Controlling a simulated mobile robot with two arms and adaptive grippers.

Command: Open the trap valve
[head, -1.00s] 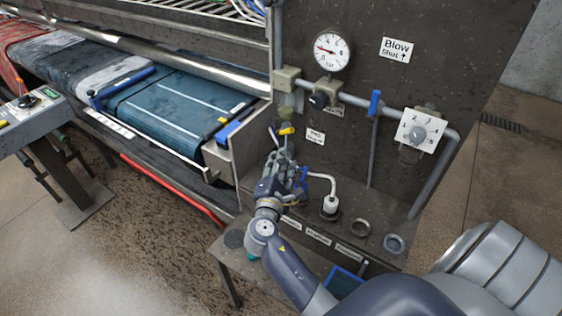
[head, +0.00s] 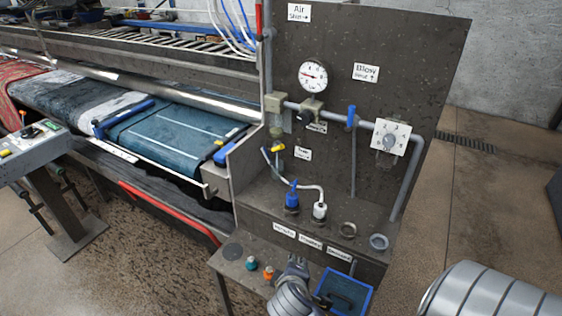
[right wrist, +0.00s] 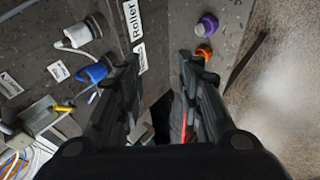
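The yellow lever (head: 278,148) beside the small label (head: 302,153), which seems to read Trap, sits low on the dark panel (head: 400,60). The lever stands on thin pipework left of the label. It also shows in the right wrist view (right wrist: 64,107), at the left. My right gripper (head: 297,262) is low in front of the bench, below the lever and apart from it. In the right wrist view its fingers (right wrist: 158,75) are spread with nothing between them. My left gripper is not in view.
A blue plug (head: 292,195) and a white plug (head: 320,210) with a hose stand on the ledge. Above are a gauge (head: 313,77), a blue-handled valve (head: 351,116) and a dial (head: 390,137). A blue bin (head: 345,292) and orange cap (head: 268,271) are near the gripper.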

